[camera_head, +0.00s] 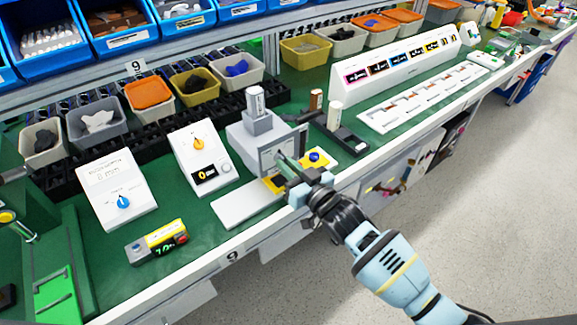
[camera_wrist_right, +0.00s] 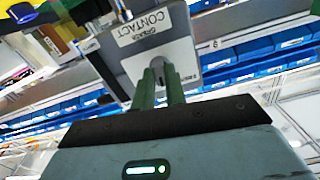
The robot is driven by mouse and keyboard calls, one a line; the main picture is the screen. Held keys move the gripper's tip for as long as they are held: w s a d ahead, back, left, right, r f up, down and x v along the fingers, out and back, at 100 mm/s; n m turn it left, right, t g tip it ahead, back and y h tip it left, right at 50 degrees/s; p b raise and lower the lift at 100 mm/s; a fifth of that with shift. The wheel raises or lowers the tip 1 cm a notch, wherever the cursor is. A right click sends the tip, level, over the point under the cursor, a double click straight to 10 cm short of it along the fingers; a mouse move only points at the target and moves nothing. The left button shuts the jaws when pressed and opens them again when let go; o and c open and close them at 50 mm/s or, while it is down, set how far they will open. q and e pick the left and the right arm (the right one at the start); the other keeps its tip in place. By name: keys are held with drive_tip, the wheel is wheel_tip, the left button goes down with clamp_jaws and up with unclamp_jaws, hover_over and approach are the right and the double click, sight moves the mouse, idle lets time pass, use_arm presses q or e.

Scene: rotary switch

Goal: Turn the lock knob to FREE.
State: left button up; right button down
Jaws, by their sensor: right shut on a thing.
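The grey lock unit (camera_head: 252,137) stands on the green bench top, and its front plate faces my right arm. In the right wrist view its plate (camera_wrist_right: 135,62) carries a label reading CONTACT, with a second line too small to read, and appears upside down. My right gripper (camera_head: 282,163) reaches the plate with its green fingers. In the right wrist view the fingers (camera_wrist_right: 161,78) are shut on the grey lock knob (camera_wrist_right: 165,68). The fingers hide much of the knob, and I cannot read its setting or a FREE mark. My left gripper is not in view.
A white box with a blue knob (camera_head: 117,188) and one with an orange knob (camera_head: 199,157) stand left of the unit. Bins line the back.

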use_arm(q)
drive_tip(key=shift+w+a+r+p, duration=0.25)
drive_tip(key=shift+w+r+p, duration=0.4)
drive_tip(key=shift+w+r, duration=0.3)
use_arm(e)
drive_tip(key=shift+n, duration=5.1)
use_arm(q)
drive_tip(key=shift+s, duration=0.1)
use_arm(e)
drive_tip(key=c, duration=1.4)
unclamp_jaws()
drive_tip(key=shift+c, duration=0.2)
drive_tip(key=shift+d, duration=0.1)
drive_tip(key=v, duration=0.7)
drive_tip(key=shift+s+d, duration=0.2)
drive_tip(key=shift+s, duration=0.1)
